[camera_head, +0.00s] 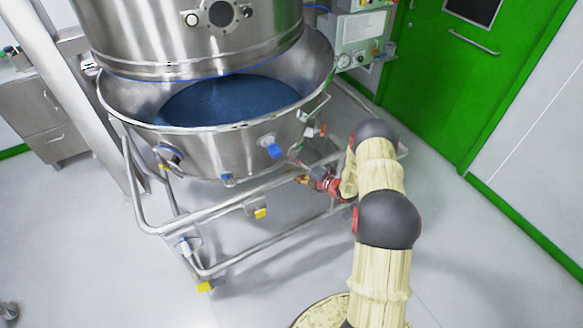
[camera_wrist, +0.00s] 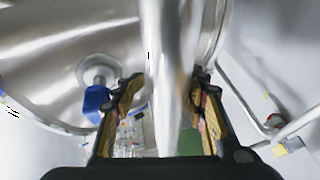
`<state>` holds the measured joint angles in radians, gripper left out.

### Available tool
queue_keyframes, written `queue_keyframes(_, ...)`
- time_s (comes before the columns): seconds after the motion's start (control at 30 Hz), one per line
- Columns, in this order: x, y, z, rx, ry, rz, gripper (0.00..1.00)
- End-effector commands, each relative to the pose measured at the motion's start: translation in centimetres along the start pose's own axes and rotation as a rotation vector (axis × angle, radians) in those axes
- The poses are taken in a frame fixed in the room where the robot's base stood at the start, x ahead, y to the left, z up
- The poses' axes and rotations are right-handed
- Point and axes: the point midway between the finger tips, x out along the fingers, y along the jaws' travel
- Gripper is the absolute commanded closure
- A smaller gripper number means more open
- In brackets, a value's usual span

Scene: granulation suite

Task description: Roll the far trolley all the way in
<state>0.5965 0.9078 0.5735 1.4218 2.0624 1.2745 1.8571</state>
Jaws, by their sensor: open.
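The one trolley in clear view is a steel bowl (camera_head: 225,148) with blue contents, carried on a tubular frame (camera_head: 240,206) with yellow-marked feet or castors. It stands under a steel vessel (camera_head: 190,35), and the bowl juts out toward the front and right of it. My gripper (camera_head: 308,181) is at the frame's right side, below the bowl. In the wrist view my gripper (camera_wrist: 168,80) is open, with a shiny metal tube (camera_wrist: 166,60) between its fingers. Contact with the tube cannot be told. The bowl's underside (camera_wrist: 60,40) and a blue-handled valve (camera_wrist: 97,100) are to the left.
A control box (camera_head: 362,35) with gauges stands behind the trolley. A green door (camera_head: 445,75) and white wall (camera_head: 540,130) are at the right. A steel cabinet (camera_head: 40,115) and slanted post (camera_head: 85,95) are at the left. The front floor (camera_head: 100,255) is mostly clear.

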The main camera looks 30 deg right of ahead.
Motion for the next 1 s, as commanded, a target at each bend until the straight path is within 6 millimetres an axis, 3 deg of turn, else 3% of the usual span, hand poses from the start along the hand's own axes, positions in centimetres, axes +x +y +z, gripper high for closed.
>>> queue_keyframes(0.17, -1.1, -0.1, 0.0, 0.002, -0.001, -0.002, 0.58)
queue_keyframes(0.7, -10.7, 0.0, 0.2, 0.001, -0.003, 0.0, 0.58)
queue_keyframes(1.0, -12.0, 0.0, 0.1, 0.0, -0.001, 0.0, 0.58)
